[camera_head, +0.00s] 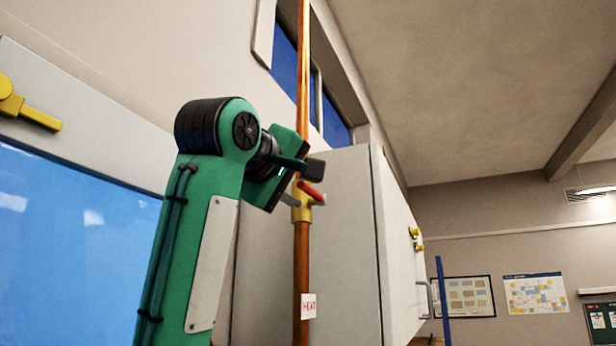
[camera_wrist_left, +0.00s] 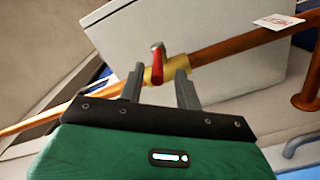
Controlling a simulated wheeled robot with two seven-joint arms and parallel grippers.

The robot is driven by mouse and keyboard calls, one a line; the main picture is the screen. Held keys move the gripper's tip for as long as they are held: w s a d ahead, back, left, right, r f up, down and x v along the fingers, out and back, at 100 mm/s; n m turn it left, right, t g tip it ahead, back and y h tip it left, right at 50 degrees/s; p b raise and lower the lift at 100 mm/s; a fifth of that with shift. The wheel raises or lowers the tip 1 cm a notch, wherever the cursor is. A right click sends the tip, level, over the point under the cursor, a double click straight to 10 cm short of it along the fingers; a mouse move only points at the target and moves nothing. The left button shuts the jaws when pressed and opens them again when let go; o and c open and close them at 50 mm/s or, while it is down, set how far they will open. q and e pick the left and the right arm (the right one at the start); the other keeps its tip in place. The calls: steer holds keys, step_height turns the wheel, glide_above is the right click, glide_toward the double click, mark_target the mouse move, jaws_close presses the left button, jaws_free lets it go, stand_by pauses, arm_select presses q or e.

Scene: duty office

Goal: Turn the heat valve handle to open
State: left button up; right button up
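The heat valve has a brass body (camera_head: 301,208) on a vertical copper pipe (camera_head: 302,262), with a white HEAT tag (camera_head: 308,306) below it. Its red handle (camera_head: 311,193) sticks out from the body, tilted across the pipe. In the left wrist view the red handle (camera_wrist_left: 157,68) lies between the two fingertips, near the left one. My left gripper (camera_head: 302,184) is at the valve, its fingers apart on either side of the handle. I cannot tell whether a finger touches it. In the wrist view the left gripper (camera_wrist_left: 160,82) is open. My right gripper is not in view.
A grey-white cabinet (camera_head: 345,240) stands right behind the pipe. A blue glossy panel (camera_head: 70,250) with a yellow handle (camera_head: 28,107) above it fills the left. A blue pole (camera_head: 442,300) and wall posters (camera_head: 536,294) are at the far right.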

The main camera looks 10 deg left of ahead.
mark_target(310, 193)
arm_select(q)
steer(key=p+x, duration=0.1)
steer(key=x, duration=0.2)
steer(key=shift+w+d+r+p, duration=0.1)
steer(key=shift+d+r+p, duration=0.05)
steer(key=shift+d+p, duration=0.2)
steer(key=shift+w+d, duration=0.15)
steer(key=shift+w, duration=0.3)
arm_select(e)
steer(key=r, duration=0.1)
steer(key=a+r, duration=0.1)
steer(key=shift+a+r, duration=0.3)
arm_select(q)
steer(key=c, duration=0.6)
jaws_close()
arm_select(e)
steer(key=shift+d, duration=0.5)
